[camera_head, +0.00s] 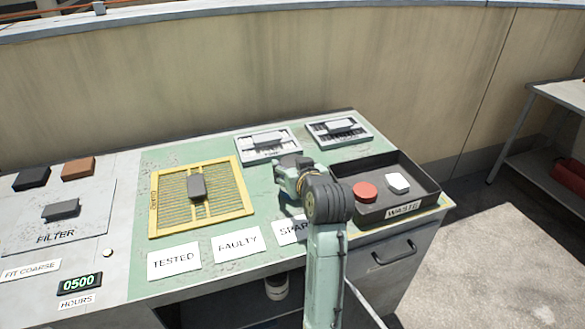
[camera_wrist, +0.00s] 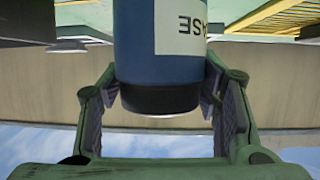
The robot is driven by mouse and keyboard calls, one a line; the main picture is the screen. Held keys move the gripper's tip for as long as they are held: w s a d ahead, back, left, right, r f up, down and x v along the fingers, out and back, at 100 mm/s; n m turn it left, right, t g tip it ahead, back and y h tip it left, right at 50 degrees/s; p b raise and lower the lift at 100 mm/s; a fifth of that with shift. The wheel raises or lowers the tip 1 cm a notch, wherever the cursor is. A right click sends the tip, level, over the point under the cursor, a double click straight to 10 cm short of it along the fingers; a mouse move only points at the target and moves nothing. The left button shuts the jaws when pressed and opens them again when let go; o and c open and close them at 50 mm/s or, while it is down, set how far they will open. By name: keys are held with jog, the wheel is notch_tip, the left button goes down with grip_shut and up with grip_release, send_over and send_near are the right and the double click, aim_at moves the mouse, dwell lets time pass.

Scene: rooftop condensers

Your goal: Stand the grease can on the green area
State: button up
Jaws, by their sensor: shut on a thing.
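The grease can (camera_wrist: 160,55) is a blue cylinder with a black end and a pale label partly reading "ASE". It shows in the wrist view between the two fingers of my gripper (camera_wrist: 160,88), which is shut on it. The wrist picture is upside down, with sky at its bottom, so the can looks upright, black end up. In the head view my gripper (camera_head: 290,172) is over the right part of the green area (camera_head: 262,195); the arm hides the can there. I cannot tell whether its base touches the surface.
On the green area lie a yellow grate (camera_head: 225,212) with a grey block, two grey trays (camera_head: 268,143) behind, and white cards (camera_head: 237,241) in front. A black waste tray (camera_head: 432,190) stands right of my arm. Bare green lies between grate and gripper.

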jog(key=shift+f, duration=0.2)
jog(key=o, duration=1.4)
jog(key=shift+o, duration=0.2)
jog(key=shift+r, duration=0.25)
jog(key=b+v, duration=0.4)
jog(key=v, duration=0.8)
